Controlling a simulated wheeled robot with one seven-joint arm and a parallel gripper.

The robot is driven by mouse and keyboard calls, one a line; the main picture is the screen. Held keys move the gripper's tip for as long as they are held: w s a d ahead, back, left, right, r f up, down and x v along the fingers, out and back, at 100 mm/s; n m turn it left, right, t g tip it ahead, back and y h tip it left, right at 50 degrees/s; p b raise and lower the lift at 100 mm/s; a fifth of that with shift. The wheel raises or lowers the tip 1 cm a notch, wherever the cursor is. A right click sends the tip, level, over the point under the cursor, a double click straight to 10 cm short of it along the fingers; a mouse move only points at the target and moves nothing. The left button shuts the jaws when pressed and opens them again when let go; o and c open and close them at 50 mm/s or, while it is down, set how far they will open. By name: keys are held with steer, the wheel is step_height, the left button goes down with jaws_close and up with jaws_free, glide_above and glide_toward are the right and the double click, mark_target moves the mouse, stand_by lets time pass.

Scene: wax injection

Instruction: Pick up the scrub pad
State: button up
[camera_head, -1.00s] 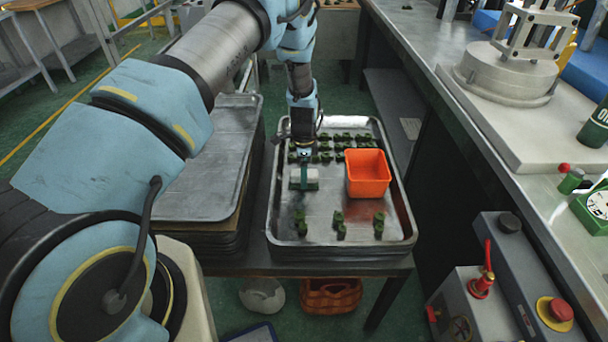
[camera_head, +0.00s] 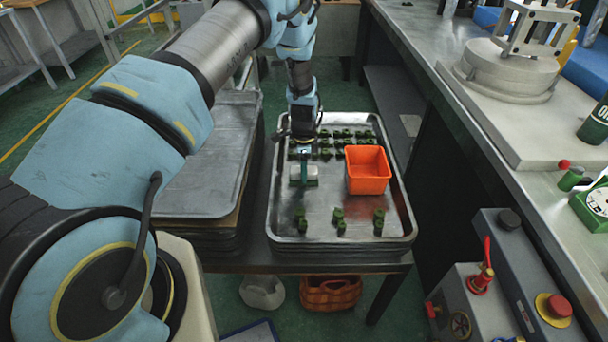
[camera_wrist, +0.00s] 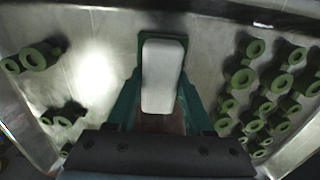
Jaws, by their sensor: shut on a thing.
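The scrub pad (camera_wrist: 161,76) is a pale, off-white block with a darker green edge around it in the wrist view. It also shows in the head view (camera_head: 311,174), at the left of the metal tray (camera_head: 287,238). My gripper (camera_wrist: 160,108) points down over the tray, with its green fingers on both sides of the pad, and is shut on it. In the head view my gripper (camera_head: 304,172) partly covers the pad. Whether the pad touches the tray is hard to tell.
Several green wax parts (camera_head: 339,215) stand in the tray, in front of and behind the pad. An orange bin (camera_head: 367,172) sits to the right of my gripper. A stack of trays (camera_head: 215,150) stands left, and a workbench (camera_head: 440,80) runs along the right.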

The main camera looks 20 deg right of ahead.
jaws_close()
steer(key=shift+r, duration=0.2)
steer(key=shift+r, duration=0.25)
step_height(320, 180, up, 9)
steer(key=b, duration=0.3)
steer(key=shift+r, duration=0.1)
steer(key=o, duration=0.7)
jaws_free()
steer(key=shift+c, duration=0.2)
steer(key=c, duration=0.6)
steer(key=shift+s, duration=0.1)
